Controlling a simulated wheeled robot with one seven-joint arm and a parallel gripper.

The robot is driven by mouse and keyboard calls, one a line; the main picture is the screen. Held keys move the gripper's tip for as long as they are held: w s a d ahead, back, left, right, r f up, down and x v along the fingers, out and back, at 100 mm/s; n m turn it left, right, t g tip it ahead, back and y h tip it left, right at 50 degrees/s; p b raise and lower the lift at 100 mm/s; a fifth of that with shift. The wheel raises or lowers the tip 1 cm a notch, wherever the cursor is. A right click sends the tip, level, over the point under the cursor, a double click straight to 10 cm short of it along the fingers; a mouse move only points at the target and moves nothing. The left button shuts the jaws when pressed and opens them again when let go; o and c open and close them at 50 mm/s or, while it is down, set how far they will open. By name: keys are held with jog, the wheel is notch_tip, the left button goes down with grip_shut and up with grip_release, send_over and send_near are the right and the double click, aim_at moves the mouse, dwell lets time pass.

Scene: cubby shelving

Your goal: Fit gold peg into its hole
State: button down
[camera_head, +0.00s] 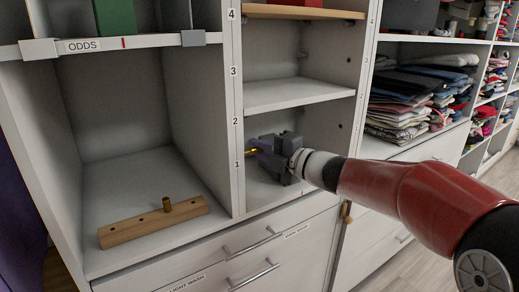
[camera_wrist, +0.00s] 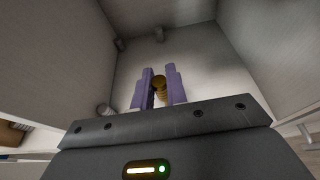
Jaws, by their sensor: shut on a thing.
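My gripper (camera_head: 254,149) is in the lowest compartment of the right-hand column, shut on a gold peg (camera_head: 249,153). The wrist view shows the gold peg (camera_wrist: 159,87) between the two purple fingers (camera_wrist: 147,88). The peg's far end is hard to make out. A long wooden block (camera_head: 135,232) with several small dark holes lies on the floor of the large left compartment. The white divider (camera_head: 232,130) stands between my gripper and the block.
A shelf (camera_head: 295,95) lies above my gripper's compartment. The large left compartment's floor (camera_head: 150,190) is clear around the block. Drawers with handles (camera_head: 254,243) are below. Folded clothes (camera_head: 410,95) lie on shelving at right.

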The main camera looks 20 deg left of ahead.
aim_at(247, 153)
jog(key=shift+s+a, duration=1.25)
jog(key=shift+s, duration=0.2)
jog(key=c, duration=1.3)
grip_release()
jog(key=shift+v, duration=3.9)
